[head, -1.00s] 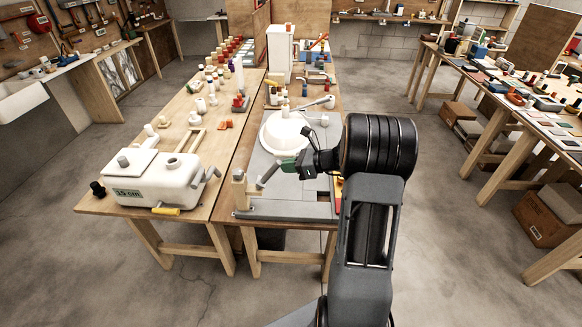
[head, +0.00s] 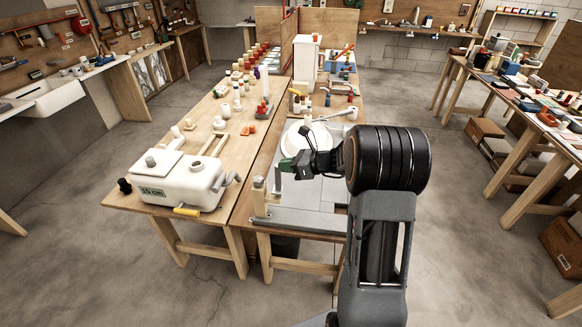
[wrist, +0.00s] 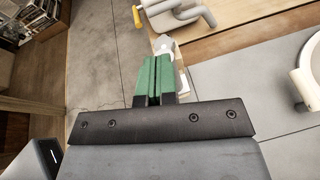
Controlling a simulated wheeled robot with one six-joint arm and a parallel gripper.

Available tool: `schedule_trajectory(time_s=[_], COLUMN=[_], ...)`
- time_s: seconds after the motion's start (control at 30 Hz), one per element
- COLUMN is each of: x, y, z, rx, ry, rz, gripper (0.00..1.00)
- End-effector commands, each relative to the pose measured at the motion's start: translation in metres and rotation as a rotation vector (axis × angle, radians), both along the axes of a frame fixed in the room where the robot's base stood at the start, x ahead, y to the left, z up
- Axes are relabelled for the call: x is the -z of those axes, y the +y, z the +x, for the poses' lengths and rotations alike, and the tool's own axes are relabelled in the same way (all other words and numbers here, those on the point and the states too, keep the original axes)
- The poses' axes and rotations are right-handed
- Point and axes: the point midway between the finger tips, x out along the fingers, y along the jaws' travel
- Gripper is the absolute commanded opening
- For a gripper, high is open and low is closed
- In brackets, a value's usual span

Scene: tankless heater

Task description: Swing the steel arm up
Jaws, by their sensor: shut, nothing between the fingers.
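The steel arm (head: 277,180) is a short grey bar at the front left of the grey bench plate (head: 310,219). It stands about upright, close to a short wooden post (head: 259,197). My gripper (head: 287,165) has green fingertips and is at the bar's upper end, in front of a white basin (head: 318,138). I cannot tell whether they touch. In the wrist view the green fingertips (wrist: 153,78) are together with nothing between them. A pale block-like part (wrist: 164,45) shows just beyond them; most of the bar is hidden there.
A white tank (head: 178,180) marked 15 cm, with a yellow-handled valve (head: 187,211), sits on the left bench (head: 150,215). A white tall box (head: 305,62) and several small fittings stand farther back. Open concrete floor (head: 470,240) lies to the right.

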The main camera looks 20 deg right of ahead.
Motion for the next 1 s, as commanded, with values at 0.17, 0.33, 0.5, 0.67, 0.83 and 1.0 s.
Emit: schedule_trajectory(time_s=[0.17,0.33,0.5,0.67,0.83,1.0], x=[-0.001,-0.001,-0.001,-0.002,-0.008,-0.026], y=[0.002,0.002,0.002,0.0,-0.013,-0.028], z=[0.001,0.002,0.001,0.0,-0.01,-0.024], rx=[0.001,0.001,0.0,0.0,-0.005,-0.015], ry=[-0.002,-0.002,-0.001,-0.001,0.0,-0.007], rz=[0.0,0.0,0.001,0.001,0.001,-0.003], gripper=[0.0,0.0,0.0,0.0,0.0,0.0])
